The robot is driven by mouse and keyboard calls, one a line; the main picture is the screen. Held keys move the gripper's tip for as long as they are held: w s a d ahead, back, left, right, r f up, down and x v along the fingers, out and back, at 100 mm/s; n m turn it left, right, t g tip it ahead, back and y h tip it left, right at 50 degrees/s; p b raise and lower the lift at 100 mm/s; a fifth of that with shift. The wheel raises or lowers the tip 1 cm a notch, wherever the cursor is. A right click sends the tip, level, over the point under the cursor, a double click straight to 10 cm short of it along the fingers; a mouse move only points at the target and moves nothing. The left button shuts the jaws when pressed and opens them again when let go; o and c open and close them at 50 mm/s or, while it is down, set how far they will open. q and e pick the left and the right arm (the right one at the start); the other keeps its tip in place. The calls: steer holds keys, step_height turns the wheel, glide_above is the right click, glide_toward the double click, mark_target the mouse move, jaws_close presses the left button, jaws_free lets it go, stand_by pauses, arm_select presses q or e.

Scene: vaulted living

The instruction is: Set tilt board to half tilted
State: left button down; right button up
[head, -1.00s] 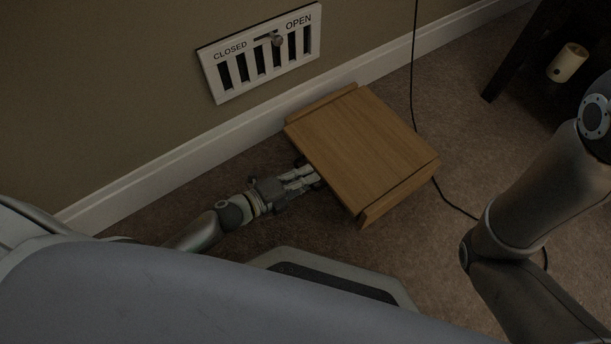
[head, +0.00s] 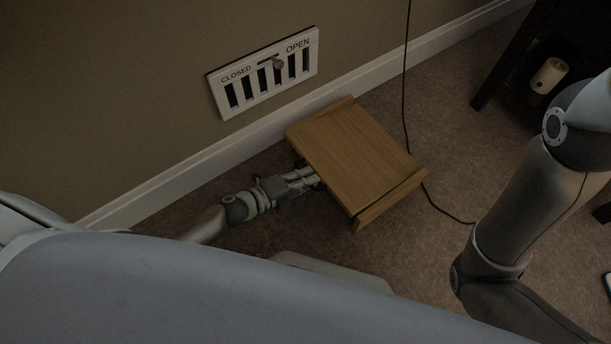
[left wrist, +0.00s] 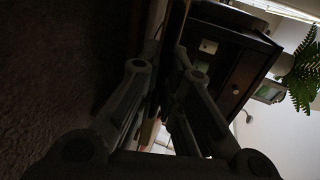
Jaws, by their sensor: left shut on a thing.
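The tilt board (head: 352,150) is a wooden panel with raised lips at its far and near ends, low over the carpet by the wall. It looks tilted, but I cannot tell how far. My left gripper (head: 312,178) is at the board's left edge, shut on it, with the fingertips partly hidden beneath the board. In the left wrist view, the gripper fingers (left wrist: 165,85) close around a thin dark edge. My right arm comes in at the right of the head view; its gripper is out of view.
A wall vent (head: 265,72) marked CLOSED and OPEN is above the white baseboard (head: 170,180). A black cable (head: 405,100) runs down behind the board and over the carpet.

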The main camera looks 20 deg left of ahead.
arm_select(q)
steer(key=c, duration=1.6)
jaws_free()
steer(key=shift+o, duration=0.2)
steer(key=v, duration=1.2)
